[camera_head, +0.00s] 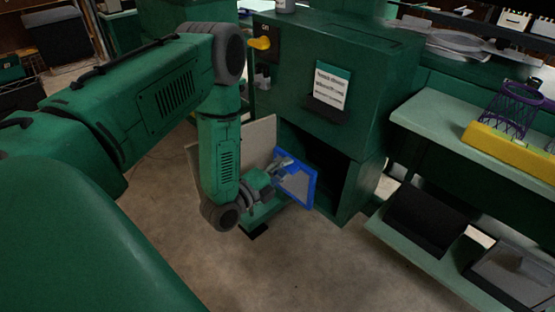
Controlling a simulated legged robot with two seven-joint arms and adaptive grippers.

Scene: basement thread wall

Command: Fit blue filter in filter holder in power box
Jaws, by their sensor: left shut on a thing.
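The blue filter (311,190) is a flat blue frame with a pale grey panel, held upright and slightly tilted. My left gripper (286,163) is shut on its upper left part. The filter is in front of the dark lower opening (318,163) of the green power box (340,60). I cannot tell whether it touches the opening's edge. The filter holder cannot be made out in the dark interior. A pale door-like panel (258,138) stands open left of the opening, partly behind my left arm. My right gripper is not in view.
A green shelf unit (440,125) stands at the right, with a yellow-based rack (510,145) on top and dark bins (430,215) below. A yellow handle (260,43) sticks out of the power box's left side. The floor (300,265) in front is clear.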

